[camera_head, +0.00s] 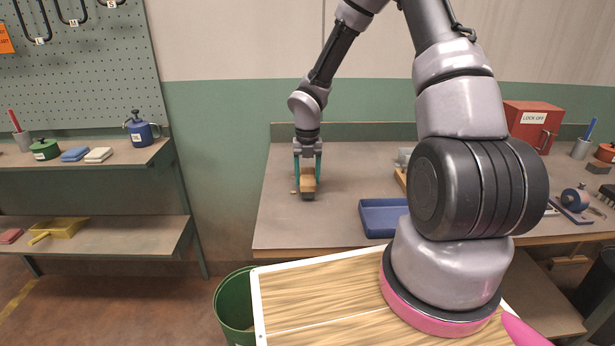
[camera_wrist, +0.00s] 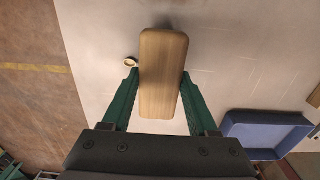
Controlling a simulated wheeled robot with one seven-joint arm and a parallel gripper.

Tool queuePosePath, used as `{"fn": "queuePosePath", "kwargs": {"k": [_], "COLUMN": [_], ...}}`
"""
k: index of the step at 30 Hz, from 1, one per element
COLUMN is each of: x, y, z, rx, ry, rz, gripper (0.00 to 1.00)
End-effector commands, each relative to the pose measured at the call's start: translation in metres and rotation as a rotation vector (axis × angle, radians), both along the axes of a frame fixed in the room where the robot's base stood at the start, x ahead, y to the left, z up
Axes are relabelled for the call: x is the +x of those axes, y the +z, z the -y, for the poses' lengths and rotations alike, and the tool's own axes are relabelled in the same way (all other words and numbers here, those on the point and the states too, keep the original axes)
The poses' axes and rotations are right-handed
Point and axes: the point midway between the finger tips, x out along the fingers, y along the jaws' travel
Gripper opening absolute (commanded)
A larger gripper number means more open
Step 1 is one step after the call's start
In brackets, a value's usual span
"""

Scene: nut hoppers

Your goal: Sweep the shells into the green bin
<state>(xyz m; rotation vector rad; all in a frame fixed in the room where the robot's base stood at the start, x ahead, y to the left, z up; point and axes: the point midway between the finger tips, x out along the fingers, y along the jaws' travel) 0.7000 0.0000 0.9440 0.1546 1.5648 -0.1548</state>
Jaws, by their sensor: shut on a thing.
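My gripper (camera_head: 308,174) is shut on a wooden-backed brush (camera_head: 308,184) with dark bristles below, over the left part of the workbench (camera_head: 345,175). In the wrist view the brush (camera_wrist: 162,75) lies lengthwise between my green fingers (camera_wrist: 160,100). I cannot tell whether its bristles touch the bench. One small pale shell piece (camera_wrist: 130,62) lies just left of the brush in the wrist view. It is tiny beside the brush in the head view. The green bin (camera_head: 234,305) stands on the floor below the bench's front left edge, partly hidden by my base.
A blue tray (camera_head: 377,218) sits at the bench's front edge, right of the brush; it also shows in the wrist view (camera_wrist: 265,130). A red lock-off box (camera_head: 532,125) stands at the back right. Shelves with a yellow dustpan (camera_head: 62,228) are at left. Bench around the brush is mostly clear.

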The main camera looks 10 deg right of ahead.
Motion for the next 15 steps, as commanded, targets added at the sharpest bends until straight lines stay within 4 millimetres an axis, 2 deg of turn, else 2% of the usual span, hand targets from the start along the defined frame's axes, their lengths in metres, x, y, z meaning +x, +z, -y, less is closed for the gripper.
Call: {"fn": "queuePosePath", "kwargs": {"k": [15], "x": [0.0003], "y": [-0.0074], "z": [-0.0004], "rx": [0.000], "ry": [0.002], "rz": [0.001], "gripper": [0.15]}}
